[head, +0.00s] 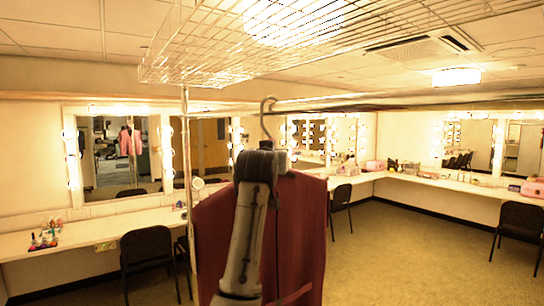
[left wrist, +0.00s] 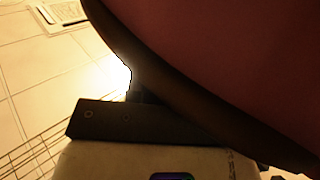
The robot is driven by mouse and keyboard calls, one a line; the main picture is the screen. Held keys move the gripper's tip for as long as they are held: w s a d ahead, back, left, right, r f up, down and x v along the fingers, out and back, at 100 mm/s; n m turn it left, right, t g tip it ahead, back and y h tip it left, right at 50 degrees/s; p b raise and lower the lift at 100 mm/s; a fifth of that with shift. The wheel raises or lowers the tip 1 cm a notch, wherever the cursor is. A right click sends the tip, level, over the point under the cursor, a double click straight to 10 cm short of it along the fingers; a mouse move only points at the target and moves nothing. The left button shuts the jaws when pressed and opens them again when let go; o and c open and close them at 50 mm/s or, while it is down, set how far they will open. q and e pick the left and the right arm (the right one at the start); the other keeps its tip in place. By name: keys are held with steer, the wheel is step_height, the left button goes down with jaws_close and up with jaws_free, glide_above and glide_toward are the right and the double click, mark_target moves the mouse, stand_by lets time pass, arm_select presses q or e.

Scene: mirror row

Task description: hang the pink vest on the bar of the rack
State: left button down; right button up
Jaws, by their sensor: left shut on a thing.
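The vest (head: 304,215), dark red in this light, hangs on a hanger with a grey hook (head: 267,118). My left gripper (head: 262,162) is shut at the hanger's neck, just below the hook, and holds the vest upright. My left forearm hides the vest's middle. The hook's top overlaps the line of the rack's bar (head: 400,107); I cannot tell whether it is over the bar or in front of it. In the left wrist view the vest's cloth (left wrist: 230,70) fills the upper right, close to the gripper (left wrist: 135,95). My right gripper is not in view.
A wire shelf (head: 240,45) is above the bar, and a thin upright post (head: 187,150) stands left of the vest. Lit mirrors and counters (head: 455,184) line the walls. Black chairs (head: 148,250) stand by them. The floor at right is open.

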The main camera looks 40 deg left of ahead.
arm_select(q)
steer(key=shift+f, duration=0.1)
stand_by(0.3)
steer(key=c, duration=0.9)
jaws_free()
steer(key=shift+o, duration=0.4)
steer(key=o, duration=0.5)
steer(key=shift+o, duration=0.2)
